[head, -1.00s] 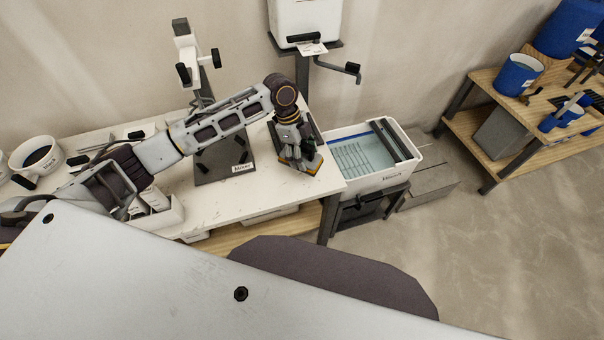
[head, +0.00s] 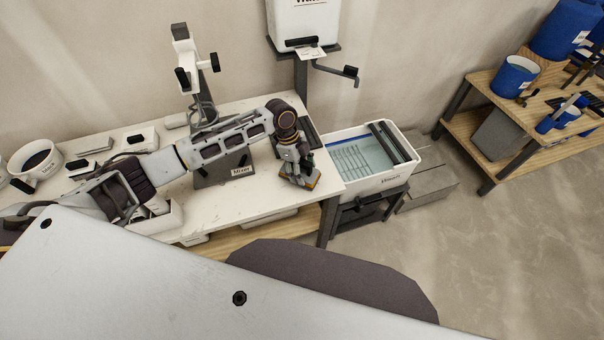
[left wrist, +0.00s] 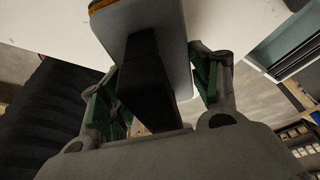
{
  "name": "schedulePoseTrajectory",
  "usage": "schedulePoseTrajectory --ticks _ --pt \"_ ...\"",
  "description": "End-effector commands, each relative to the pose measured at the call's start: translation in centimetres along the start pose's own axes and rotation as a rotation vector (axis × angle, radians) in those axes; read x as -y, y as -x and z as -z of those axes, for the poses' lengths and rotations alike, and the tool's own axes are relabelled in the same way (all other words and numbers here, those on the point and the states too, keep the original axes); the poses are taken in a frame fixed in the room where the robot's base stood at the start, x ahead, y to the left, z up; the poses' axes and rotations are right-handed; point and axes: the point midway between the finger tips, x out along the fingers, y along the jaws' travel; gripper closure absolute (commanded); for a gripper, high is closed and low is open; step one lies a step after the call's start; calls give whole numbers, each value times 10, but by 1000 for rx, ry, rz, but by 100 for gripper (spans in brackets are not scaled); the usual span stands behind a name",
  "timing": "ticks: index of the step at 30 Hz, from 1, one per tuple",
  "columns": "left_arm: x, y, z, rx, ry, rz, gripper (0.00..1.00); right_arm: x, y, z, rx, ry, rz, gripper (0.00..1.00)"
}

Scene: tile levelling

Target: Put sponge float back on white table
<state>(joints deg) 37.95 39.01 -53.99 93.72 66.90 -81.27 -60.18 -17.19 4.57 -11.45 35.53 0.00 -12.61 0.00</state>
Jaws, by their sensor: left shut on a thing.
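The sponge float (head: 300,181) is at the right end of the white table (head: 258,206), with a yellow-orange edge showing under my left gripper (head: 299,168). In the left wrist view my left gripper (left wrist: 158,85) is shut on the float's dark handle (left wrist: 150,85). My right gripper is not in view.
A water tub (head: 375,185) stands just right of the table. A mixer stand (head: 225,175) is left of the float, and a white tank (head: 303,20) with a tap hangs behind. Wooden shelves with blue buckets (head: 517,75) are at far right.

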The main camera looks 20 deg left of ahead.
Motion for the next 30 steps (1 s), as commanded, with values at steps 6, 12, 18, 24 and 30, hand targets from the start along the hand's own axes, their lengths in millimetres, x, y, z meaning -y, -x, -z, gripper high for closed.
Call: schedulePoseTrajectory --ticks 6,12,18,24,30 --pt "-1 -21 -6 -1 0 -2 73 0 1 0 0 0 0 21" --pt "0 -25 -7 -1 -1 0 73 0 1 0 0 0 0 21" --pt "0 -25 -7 -1 -1 0 73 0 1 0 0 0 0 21" --pt "0 -27 -8 0 0 0 28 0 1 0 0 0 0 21" --pt "0 -27 -8 0 0 0 16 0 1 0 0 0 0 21"
